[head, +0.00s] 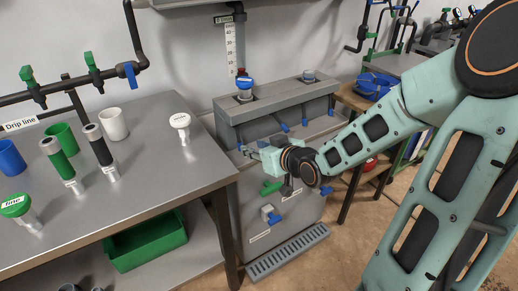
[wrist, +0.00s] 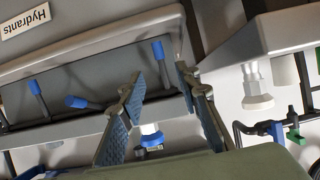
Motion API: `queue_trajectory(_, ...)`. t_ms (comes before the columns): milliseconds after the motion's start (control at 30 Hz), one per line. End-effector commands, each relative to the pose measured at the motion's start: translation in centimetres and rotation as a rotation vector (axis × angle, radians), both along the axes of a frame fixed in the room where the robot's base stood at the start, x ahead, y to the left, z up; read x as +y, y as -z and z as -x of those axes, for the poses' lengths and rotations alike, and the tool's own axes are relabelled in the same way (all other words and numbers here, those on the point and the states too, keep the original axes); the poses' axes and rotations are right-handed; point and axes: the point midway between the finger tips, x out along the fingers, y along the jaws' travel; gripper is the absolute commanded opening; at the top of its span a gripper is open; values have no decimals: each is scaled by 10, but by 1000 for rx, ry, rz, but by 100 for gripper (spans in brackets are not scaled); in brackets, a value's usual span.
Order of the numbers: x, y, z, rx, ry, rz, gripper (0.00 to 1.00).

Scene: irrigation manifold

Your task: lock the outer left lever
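A row of small blue levers is on the front of the grey manifold cabinet. In the wrist view, whose picture is turned nearly upside down, the end lever (wrist: 157,50) stands just beyond my gripper (wrist: 158,80), between the lines of its two fingers. The fingers are apart with nothing held. Two more levers, a slanted one (wrist: 75,101) and another (wrist: 35,87), lie to the left in that view. In the head view my gripper (head: 254,151) is at the left part of the cabinet front and partly hides the levers there. Contact with the end lever cannot be told.
The steel table (head: 150,190) stands close to the left, with a white-capped fitting (head: 180,121) near its edge. A green handle (head: 271,187) and a lower blue lever (head: 274,218) are below my gripper. Blue-capped fitting (head: 244,85) tops the cabinet (head: 275,105).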

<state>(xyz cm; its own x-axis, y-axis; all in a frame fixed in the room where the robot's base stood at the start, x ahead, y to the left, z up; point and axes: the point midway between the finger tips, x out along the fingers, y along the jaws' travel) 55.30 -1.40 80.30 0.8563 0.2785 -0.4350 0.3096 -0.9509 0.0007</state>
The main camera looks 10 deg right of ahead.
Motion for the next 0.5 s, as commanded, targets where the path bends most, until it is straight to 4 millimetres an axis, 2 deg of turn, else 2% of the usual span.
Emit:
queue_trajectory(200, -6, -8, 15, -2, 2, 2, 30)
queue_trajectory(500, -6, -10, 20, 0, 0, 0, 30)
